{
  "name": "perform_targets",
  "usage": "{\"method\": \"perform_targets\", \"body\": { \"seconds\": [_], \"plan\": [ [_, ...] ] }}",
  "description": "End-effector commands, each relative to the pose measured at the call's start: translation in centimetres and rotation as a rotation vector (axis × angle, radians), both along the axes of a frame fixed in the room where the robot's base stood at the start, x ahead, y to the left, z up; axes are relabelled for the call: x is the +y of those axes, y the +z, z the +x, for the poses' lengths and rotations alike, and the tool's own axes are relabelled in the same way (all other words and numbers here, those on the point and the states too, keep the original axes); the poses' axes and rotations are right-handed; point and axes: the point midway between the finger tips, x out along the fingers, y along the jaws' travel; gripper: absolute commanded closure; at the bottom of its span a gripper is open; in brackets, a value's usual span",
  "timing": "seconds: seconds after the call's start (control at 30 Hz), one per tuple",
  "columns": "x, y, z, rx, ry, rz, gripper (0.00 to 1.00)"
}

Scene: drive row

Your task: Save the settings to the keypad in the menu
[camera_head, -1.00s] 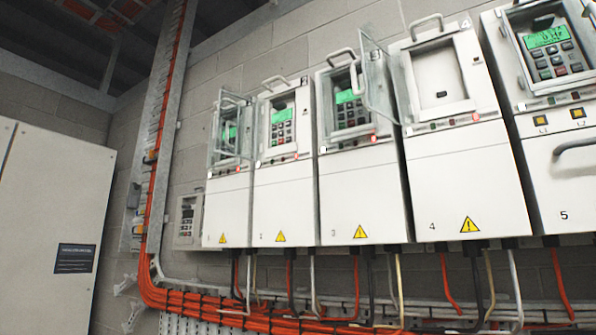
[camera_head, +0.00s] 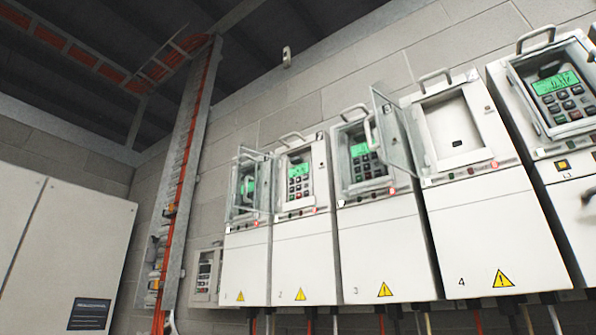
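A row of white drive units hangs on the block wall. Drive 1 (camera_head: 245,262) has a green-lit keypad behind a clear door that stands open. Drive 2 (camera_head: 305,250) has a keypad (camera_head: 298,181) with a lit green screen. Drive 3 (camera_head: 382,240) has a lit keypad (camera_head: 364,160) and its clear door (camera_head: 392,128) stands open. Drive 4 (camera_head: 490,225) has an empty keypad bay (camera_head: 456,128). The drive at the right edge has a lit keypad (camera_head: 562,95); its screen text is too small to read. My gripper is not in view.
A grey cabinet (camera_head: 70,245) stands at the left. A vertical cable tray (camera_head: 185,170) with orange cables runs up the wall. A small grey panel (camera_head: 206,272) hangs left of drive 1. Open doors and handles stick out from the drives.

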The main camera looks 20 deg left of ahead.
Motion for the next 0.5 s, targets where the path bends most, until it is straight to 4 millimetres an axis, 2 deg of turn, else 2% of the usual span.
{"method": "perform_targets", "body": {
  "seconds": [0.03, 0.33, 0.5],
  "plan": [
    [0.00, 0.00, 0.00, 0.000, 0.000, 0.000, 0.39],
    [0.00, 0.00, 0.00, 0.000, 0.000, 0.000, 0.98],
    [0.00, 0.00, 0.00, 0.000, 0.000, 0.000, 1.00]
  ]
}}
